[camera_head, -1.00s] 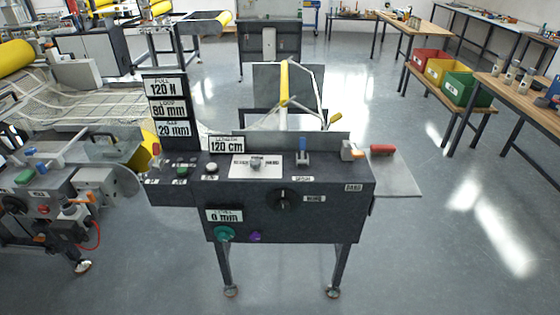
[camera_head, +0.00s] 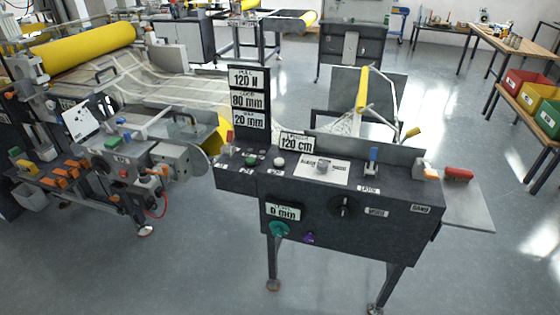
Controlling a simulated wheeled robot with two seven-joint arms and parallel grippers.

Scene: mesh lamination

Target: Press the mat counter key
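A dark control console (camera_head: 385,240) stands on legs right of centre. Its top carries a green button (camera_head: 251,160), a white button (camera_head: 279,161), a grey knob (camera_head: 322,166) on a white plate and a blue lever (camera_head: 373,160). Its front has a black dial (camera_head: 344,206), a teal knob (camera_head: 278,229) and a small purple control (camera_head: 308,238). Signs read 120 N, 80 mm, 20 mm, 120 cm and 0 mm. The small labels are too blurred to tell which control is the mat counter key. Neither of my grippers is in view.
A grey machine (camera_head: 155,160) with orange, green and red controls stands left of the console, below a yellow roller (camera_head: 85,47) and pale mesh. A bench with coloured bins (camera_head: 528,97) is at right. Grey floor (camera_head: 180,270) in front is clear.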

